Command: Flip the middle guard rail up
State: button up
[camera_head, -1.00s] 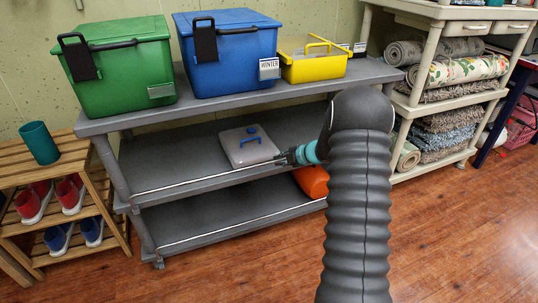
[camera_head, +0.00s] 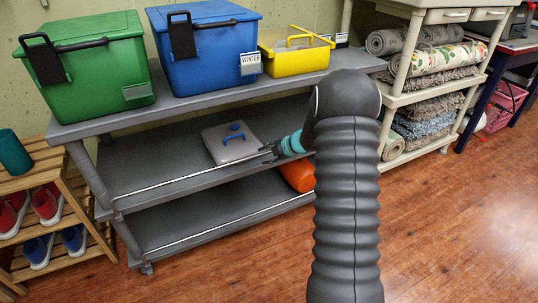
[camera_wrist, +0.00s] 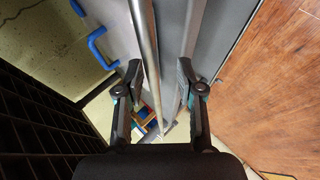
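The middle guard rail (camera_head: 190,175) is a thin metal rod along the front of the grey cart's middle shelf (camera_head: 150,168). My gripper (camera_head: 268,152) is at the right part of this rail, in front of the lidded box. In the wrist view the rail (camera_wrist: 146,50) runs between the two fingers of my gripper (camera_wrist: 160,70). The fingers are apart, with a gap to the right of the rod. I cannot tell whether the left finger touches it. My arm hides the rail's right end.
A grey box (camera_head: 228,148) with a blue handle lies on the middle shelf. An orange object (camera_head: 297,175) is on the lower shelf, behind the lower rail (camera_head: 220,226). Green (camera_head: 85,75), blue (camera_head: 205,65) and yellow (camera_head: 296,60) bins stand on top. Floor is clear in front.

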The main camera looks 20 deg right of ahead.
jog(key=v, duration=1.2)
dwell(0.4)
jog(key=s+a+n+g+h, duration=0.1)
jog(key=s+a+n+g, duration=0.2)
jog(key=s+n, duration=0.85)
jog(key=s+a+n+g, duration=0.2)
jog(key=s+a+n, duration=0.15)
jog(key=n, duration=1.45)
jog(key=s+a+r+n+t+h, duration=0.1)
jog(key=s+a+r+n, duration=0.4)
jog(key=s+n, duration=0.5)
jog(key=s+a+r+n+t+h, duration=0.1)
jog(key=s+a+r+n+h, duration=0.2)
jog(key=s+r+n, duration=0.6)
jog(key=shift+s+a+n+t+h, duration=0.35)
jog(key=shift+s+a+n, duration=0.35)
jog(key=shift+a+n, duration=0.5)
